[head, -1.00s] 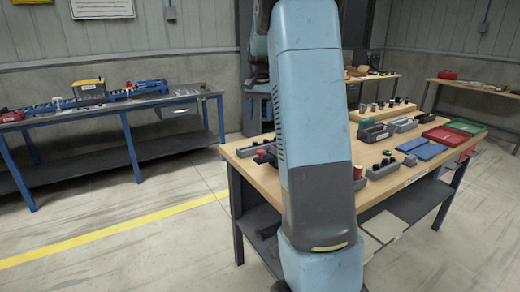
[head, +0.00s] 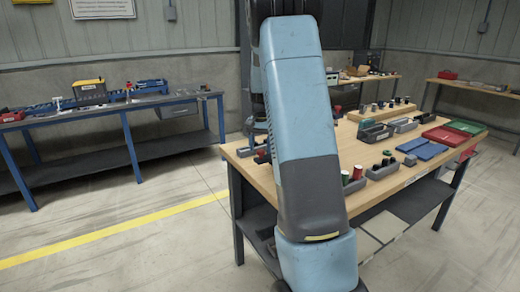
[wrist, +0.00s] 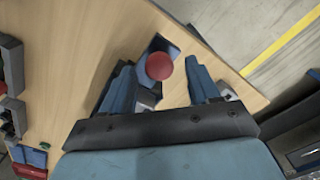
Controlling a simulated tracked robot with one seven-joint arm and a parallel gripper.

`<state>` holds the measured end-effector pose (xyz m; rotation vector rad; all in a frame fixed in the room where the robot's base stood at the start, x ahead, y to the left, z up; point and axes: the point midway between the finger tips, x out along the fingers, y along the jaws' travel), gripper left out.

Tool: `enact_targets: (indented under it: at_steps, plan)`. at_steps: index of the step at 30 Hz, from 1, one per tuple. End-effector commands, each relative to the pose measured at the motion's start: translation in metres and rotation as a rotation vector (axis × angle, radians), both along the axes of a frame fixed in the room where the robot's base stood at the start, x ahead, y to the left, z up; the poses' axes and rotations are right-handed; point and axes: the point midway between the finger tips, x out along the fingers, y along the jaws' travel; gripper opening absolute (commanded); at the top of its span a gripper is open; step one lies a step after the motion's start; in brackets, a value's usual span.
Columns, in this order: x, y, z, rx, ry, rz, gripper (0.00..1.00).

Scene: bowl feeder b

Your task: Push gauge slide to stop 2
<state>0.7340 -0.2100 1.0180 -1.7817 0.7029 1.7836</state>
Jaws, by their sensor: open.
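In the wrist view a red round knob (wrist: 159,66) shows between the two blue fingers of my gripper (wrist: 158,72). The fingers are spread, with a gap on each side of the knob. A dark blue and grey part (wrist: 157,46) shows behind the knob, near the table edge; it looks like the gauge slide, but its track and stop marks are hidden or too small to read.
The wooden table (head: 240,169) carries grey holders (head: 377,132), blue trays (head: 422,149), a red tray (head: 445,136) and a green tray (head: 466,127) to the right. A blue-legged bench (head: 128,145) stands at the left. Open floor with a yellow line lies between.

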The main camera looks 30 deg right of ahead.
Motion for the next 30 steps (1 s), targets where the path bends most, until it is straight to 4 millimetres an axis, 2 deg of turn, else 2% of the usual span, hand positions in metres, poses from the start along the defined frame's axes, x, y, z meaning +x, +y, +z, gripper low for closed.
enact_targets:
  at_steps: [5, 14, 30]
  plan:
    - [-0.0002, -0.0002, -0.0104, 0.0, 0.0, 0.0, 0.61]
    - [-0.0002, -0.0004, -0.0116, 0.0, 0.0, -0.001, 0.61]
    - [-0.0001, -0.0004, -0.0113, 0.0, 0.0, -0.001, 0.09]
